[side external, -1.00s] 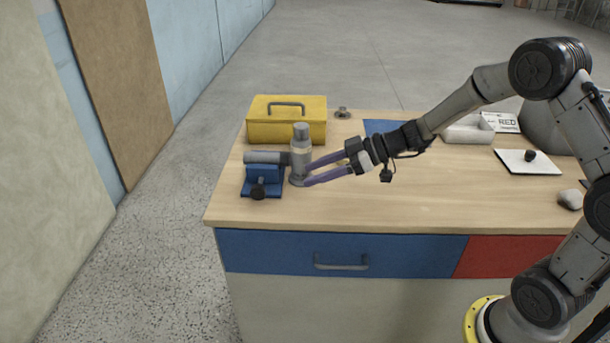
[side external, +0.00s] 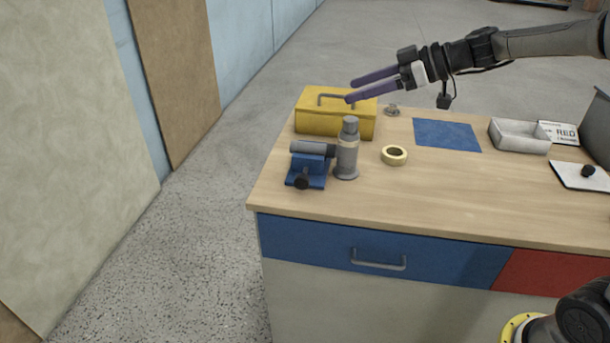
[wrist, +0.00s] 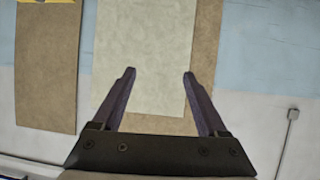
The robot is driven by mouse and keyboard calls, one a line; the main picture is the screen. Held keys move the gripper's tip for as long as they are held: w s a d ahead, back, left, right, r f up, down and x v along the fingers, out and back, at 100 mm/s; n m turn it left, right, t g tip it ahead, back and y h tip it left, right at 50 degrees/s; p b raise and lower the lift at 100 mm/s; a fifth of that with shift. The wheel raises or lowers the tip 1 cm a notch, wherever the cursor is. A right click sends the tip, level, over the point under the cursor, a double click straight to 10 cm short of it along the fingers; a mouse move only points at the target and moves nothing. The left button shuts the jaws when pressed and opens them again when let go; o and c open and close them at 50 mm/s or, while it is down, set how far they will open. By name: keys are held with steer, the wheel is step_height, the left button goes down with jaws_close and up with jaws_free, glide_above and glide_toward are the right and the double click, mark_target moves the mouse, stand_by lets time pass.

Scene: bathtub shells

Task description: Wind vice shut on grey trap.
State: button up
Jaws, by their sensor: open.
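The grey trap (side external: 347,150) stands upright on the bench, with its grey side pipe lying over the blue vice (side external: 308,170). The vice has a dark knob (side external: 301,182) at its front. I cannot tell whether the vice jaws touch the pipe. My gripper (side external: 349,91) is open and empty, raised above the bench by the yellow toolbox, apart from both trap and vice. In the wrist view my gripper (wrist: 160,72) shows two spread purple fingers with nothing between them; trap and vice are out of that view.
A yellow toolbox (side external: 335,119) stands behind the trap. A tape roll (side external: 394,155) lies to the trap's right. A blue mat (side external: 447,134), a pale tray (side external: 519,137) and a white board (side external: 582,175) lie further right. The bench front is clear.

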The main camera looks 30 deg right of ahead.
steer(key=w+a+f+m+t+h, duration=0.2)
steer(key=w+a+m+t+h, duration=0.2)
steer(key=w+a+m+h, duration=0.55)
steer(key=s+a+r+m+h, duration=0.2)
steer(key=s+a+m+h, duration=0.2)
steer(key=s+a+h, duration=0.55)
steer(key=h, duration=0.2)
glide_toward(304, 176)
steer(key=shift+m+g, duration=0.25)
steer(key=shift+g, duration=0.15)
steer(key=x, duration=0.4)
steer(key=f+x, duration=0.1)
steer(key=x, duration=0.7)
steer(key=shift+w+a+f, duration=0.15)
steer(key=shift+w, duration=0.3)
jaws_close()
